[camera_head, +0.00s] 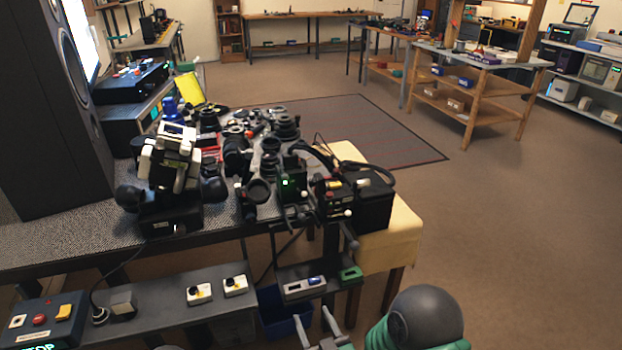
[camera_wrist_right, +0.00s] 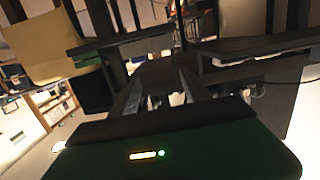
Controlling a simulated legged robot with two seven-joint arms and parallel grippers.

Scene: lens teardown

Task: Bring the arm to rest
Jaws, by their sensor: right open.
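My right gripper (camera_head: 312,316) shows at the bottom of the head view, its two pale fingers apart with nothing between them. It is low, in front of the lower shelf (camera_head: 160,312) of the bench and clear of the lens parts above. In the right wrist view, the gripper (camera_wrist_right: 166,82) also has its fingers spread and empty, with the undersides of furniture behind them. The grey and green link beside it in the head view is part of my right arm. My left gripper does not show.
The bench top (camera_head: 60,240) carries crowded lens parts and a black device (camera_head: 372,200). A yellow stool (camera_head: 405,235) stands right of it. A blue bin (camera_head: 283,312) sits below. Small control boxes (camera_head: 235,286) line the lower shelf. Open floor (camera_head: 500,230) lies to the right.

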